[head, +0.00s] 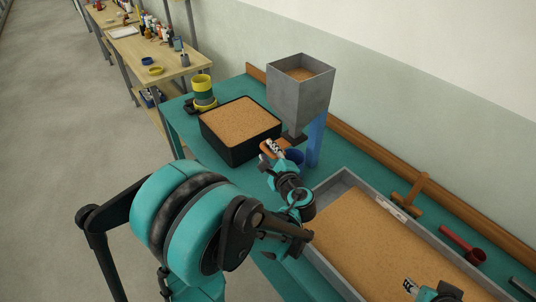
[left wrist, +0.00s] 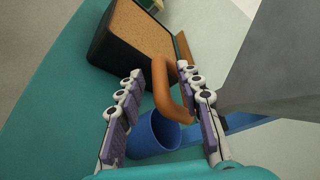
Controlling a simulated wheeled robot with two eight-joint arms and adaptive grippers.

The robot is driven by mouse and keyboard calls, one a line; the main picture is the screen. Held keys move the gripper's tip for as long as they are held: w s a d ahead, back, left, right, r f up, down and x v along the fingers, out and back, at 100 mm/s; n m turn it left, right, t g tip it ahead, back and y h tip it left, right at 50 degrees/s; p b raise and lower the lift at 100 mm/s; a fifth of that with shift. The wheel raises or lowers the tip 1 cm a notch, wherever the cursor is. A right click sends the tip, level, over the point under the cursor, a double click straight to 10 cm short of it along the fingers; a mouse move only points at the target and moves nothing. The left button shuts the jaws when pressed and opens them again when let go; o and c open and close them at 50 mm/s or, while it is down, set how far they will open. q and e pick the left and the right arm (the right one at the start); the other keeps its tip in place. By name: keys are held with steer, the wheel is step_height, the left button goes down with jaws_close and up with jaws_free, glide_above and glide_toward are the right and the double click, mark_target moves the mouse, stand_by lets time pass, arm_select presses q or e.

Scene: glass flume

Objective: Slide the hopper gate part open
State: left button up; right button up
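The grey hopper (head: 300,88) stands on a blue post (head: 316,140), with tan granular material inside. Its grey wall also shows at the right of the left wrist view (left wrist: 275,75). The gate's orange handle (left wrist: 162,92) is a bent loop between the fingers of my left gripper (left wrist: 160,112). The fingers are apart, with a gap on the left side of the handle; contact on the right is unclear. In the head view my left gripper (head: 270,150) is just below the hopper outlet. My right gripper (head: 411,286) is small at the bottom edge, its finger gap unclear.
A blue cup (left wrist: 152,136) stands under the hopper. A black box (head: 232,152) of tan material is to its left. A grey-walled flume tray (head: 348,178) fills the right, with a wooden tool (head: 412,196) and red scoop (head: 470,250) behind it.

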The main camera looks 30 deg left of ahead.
arm_select(q)
steer(key=shift+w+a, duration=0.15)
steer(key=shift+a, duration=0.1)
jaws_close()
steer(key=shift+s+a, duration=0.35)
steer(key=shift+s, duration=0.55)
jaws_free()
steer(key=shift+w, duration=0.1)
steer(key=shift+d, duration=0.1)
steer(key=v, duration=1.2)
